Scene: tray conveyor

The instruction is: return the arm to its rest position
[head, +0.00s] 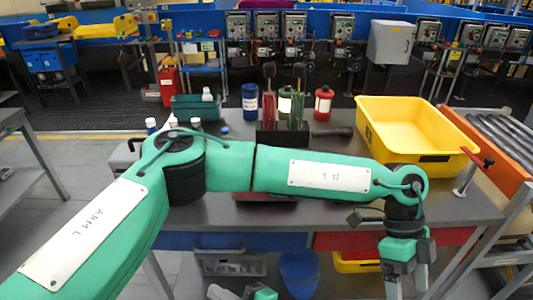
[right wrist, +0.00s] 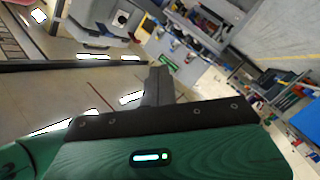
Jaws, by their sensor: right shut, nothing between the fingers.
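My left arm, green and marked "ARM L", comes in from the left and stretches across the head view in front of the table. Its gripper (head: 408,278) hangs down at the table's front right, its grey fingers apart and their tips near the lower picture edge. My right gripper (head: 238,293) shows only in part at the bottom middle, low in front of the table. In the right wrist view the right gripper (right wrist: 157,88) is shut and empty, its dark fingers together over the floor.
The grey table (head: 330,208) carries a yellow bin (head: 408,160), a dark tool holder (head: 270,137), bottles and a teal box (head: 185,107). A roller conveyor (head: 505,130) stands at the right. A blue container (head: 299,270) and a grey crate (head: 230,265) sit below the table.

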